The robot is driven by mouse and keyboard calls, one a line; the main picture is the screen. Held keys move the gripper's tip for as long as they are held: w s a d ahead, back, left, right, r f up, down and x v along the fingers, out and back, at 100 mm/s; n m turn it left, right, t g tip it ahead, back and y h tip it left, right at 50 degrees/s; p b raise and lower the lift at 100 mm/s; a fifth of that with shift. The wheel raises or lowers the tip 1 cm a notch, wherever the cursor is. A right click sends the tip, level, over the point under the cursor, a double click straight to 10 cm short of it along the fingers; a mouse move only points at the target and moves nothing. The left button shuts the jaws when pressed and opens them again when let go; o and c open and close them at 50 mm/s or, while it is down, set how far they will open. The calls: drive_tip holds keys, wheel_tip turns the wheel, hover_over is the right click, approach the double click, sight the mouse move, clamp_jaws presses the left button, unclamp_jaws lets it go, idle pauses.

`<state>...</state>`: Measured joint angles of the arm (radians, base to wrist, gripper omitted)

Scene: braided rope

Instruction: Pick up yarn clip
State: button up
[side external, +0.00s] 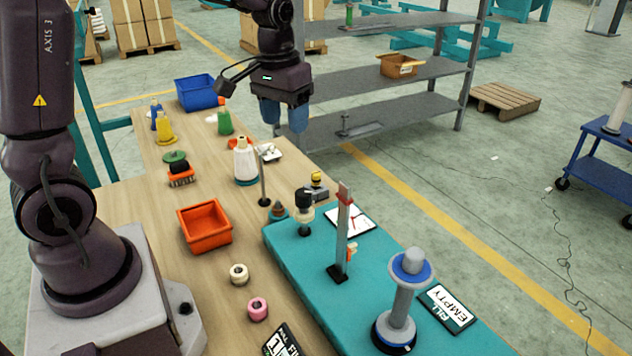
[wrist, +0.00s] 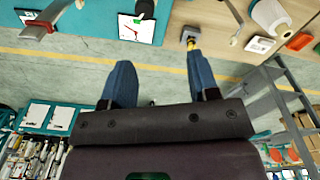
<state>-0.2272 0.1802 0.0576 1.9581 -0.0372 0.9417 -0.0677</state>
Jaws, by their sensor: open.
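My gripper (side external: 284,122) is open and empty, held in the air above the far right part of the bench. Its two blue fingers also show in the wrist view (wrist: 158,62), spread apart over the floor. I cannot tell for certain which thing is the yarn clip. An upright metal post (side external: 342,235) on the teal mat carries a red piece (side external: 345,197) near its top and a small orange piece (side external: 351,251) low on its side. A small grey device with a yellow knob (side external: 316,187) sits beyond the post; in the wrist view its yellow part (wrist: 190,43) is by the right finger.
The teal mat (side external: 290,255) also bears a grey-and-blue spool (side external: 403,295), a black-topped stand (side external: 304,205) and a white card (side external: 350,220). An orange bin (side external: 204,228), a white cone (side external: 245,160) and yarn rolls (side external: 239,274) stand on the bench. Grey shelving (side external: 385,112) stands close behind my gripper.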

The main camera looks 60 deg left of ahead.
sight(316, 173)
drive_tip(key=w+a+f+n, duration=0.5)
drive_tip(key=w+a+f, duration=0.6)
drive_tip(key=w, duration=0.2)
drive_tip(key=shift+g, duration=0.4)
drive_tip(key=f, duration=1.2)
drive_tip(key=shift+a+f, duration=0.1)
drive_tip(key=shift+a, duration=0.1)
drive_tip(key=c, duration=1)
